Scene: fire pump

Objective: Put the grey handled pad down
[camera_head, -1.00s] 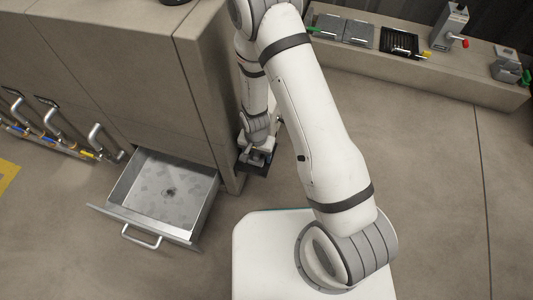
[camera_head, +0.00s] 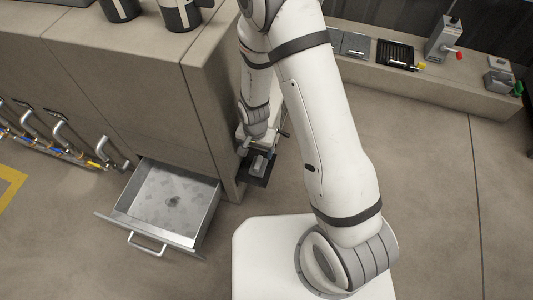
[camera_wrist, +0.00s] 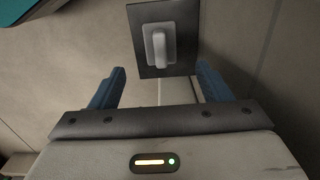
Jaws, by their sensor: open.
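The grey handled pad (camera_wrist: 161,38) is a dark flat plate with a pale grey handle, seen just beyond the fingertips in the wrist view. My gripper (camera_wrist: 162,72) is open, with one blue finger to each side. The handle stands apart from both fingers, so nothing is held. In the head view the pad (camera_head: 252,181) shows low beside the cabinet's corner, just under the end of my arm. It looks to lie flat on the floor, but its underside is hidden.
A cabinet (camera_head: 140,90) stands close left of the pad. Its metal drawer (camera_head: 150,243) is pulled open, with a dark round mark inside. Pipes with handles line the left. A low ledge (camera_head: 420,85) at the back right bears several devices. Floor is clear to the right.

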